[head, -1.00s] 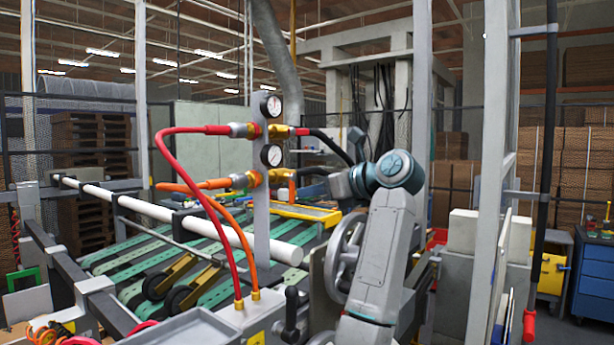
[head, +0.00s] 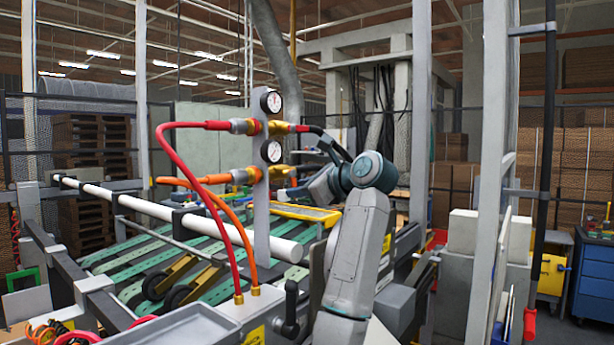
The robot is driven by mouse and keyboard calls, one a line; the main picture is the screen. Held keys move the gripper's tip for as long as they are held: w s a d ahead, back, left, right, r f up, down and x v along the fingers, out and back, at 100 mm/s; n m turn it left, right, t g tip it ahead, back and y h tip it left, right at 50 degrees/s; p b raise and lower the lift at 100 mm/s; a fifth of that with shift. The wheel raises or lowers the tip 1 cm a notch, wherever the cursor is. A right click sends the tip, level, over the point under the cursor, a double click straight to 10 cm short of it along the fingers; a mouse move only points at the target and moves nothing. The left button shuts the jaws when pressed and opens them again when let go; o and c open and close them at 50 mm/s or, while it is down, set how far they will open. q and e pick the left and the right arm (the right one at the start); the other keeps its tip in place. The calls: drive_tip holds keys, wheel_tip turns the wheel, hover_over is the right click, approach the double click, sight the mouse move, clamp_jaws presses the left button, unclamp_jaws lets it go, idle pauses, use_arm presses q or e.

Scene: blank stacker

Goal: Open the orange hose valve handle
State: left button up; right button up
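The orange hose (head: 205,205) runs from the base box up to a brass fitting (head: 246,176) on the grey post (head: 261,215). A yellow valve body (head: 279,171) sticks out on the post's right side at the same height. I cannot make out its handle clearly. My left arm rises at centre right and bends left towards this valve. My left gripper (head: 292,192) is small and dark at the post's right side, just below the valve body. I cannot tell whether it touches the handle or how far its fingers are apart. My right gripper is not in view.
A red hose (head: 175,160) joins the upper fitting, with two round gauges (head: 271,103) on the post. A black hose (head: 335,145) passes just above my gripper. A white roller (head: 200,222) and green belts (head: 130,250) lie to the left and behind.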

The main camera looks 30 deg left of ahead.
use_arm(q)
drive_tip(key=d+r+n+t+y+b, duration=0.2)
drive_tip(key=d+r+n+t+b, duration=0.1)
drive_tip(key=d+n+b, duration=0.6)
drive_tip(key=n, duration=0.3)
drive_tip(key=shift+s+r, duration=0.15)
drive_tip(key=shift+s, duration=0.2)
idle(1.1)
drive_tip(key=shift+a, duration=0.1)
idle(0.4)
